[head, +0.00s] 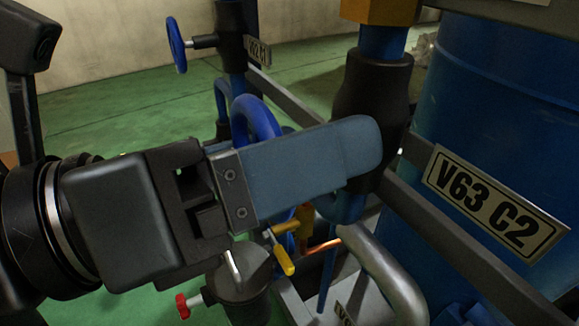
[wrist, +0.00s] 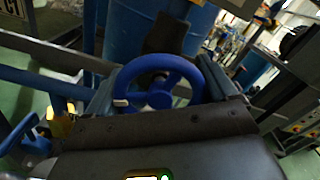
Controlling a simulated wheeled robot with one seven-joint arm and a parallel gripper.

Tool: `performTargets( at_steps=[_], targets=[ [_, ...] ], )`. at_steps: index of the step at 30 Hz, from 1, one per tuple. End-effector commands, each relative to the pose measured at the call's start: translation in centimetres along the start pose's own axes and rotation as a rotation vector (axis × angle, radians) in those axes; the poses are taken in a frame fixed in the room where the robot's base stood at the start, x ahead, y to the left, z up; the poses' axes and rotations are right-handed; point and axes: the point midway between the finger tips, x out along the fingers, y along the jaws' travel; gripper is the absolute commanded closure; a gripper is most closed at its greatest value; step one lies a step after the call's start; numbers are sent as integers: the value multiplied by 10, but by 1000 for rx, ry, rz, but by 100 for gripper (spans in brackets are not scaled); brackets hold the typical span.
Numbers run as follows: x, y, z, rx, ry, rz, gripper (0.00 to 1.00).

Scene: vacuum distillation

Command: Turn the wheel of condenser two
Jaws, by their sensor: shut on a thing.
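A blue handwheel (head: 258,117) shows in the head view, partly hidden behind my gripper's near finger. In the wrist view the wheel (wrist: 196,80) sits between the two blue-grey fingers, with its spokes and dark hub visible. My gripper (head: 318,167) reaches in from the left and is shut on the wheel's rim. The wrist view also shows my gripper (wrist: 160,88) with one finger on each side of the wheel. A plate reading "V63 C2" (head: 492,203) is fixed on a grey rail to the right of the wheel.
A second blue handwheel (head: 176,45) stands behind at upper left. A large blue tank (head: 490,100) fills the right. A black-wrapped pipe (head: 372,95) rises beside the fingertips. Below are a yellow handle (head: 283,258) and a red knob (head: 182,306). Green floor (head: 110,115) is open behind.

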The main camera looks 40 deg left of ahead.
Motion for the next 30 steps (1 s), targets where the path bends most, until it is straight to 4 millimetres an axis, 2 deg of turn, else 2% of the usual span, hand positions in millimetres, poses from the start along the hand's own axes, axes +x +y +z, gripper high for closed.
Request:
performTargets(
  at_steps=[1, 19, 20, 24, 30],
  targets=[
    [-1, 2, -6, 9, 6, 1, 44],
    [-1, 2, -4, 48, 6, 1, 44],
    [-1, 2, -4, 48, 6, 1, 13],
    [-1, 2, -3, 49, 4, 1, 0],
    [-1, 1, -2, 51, 3, 1, 0]
  ],
)
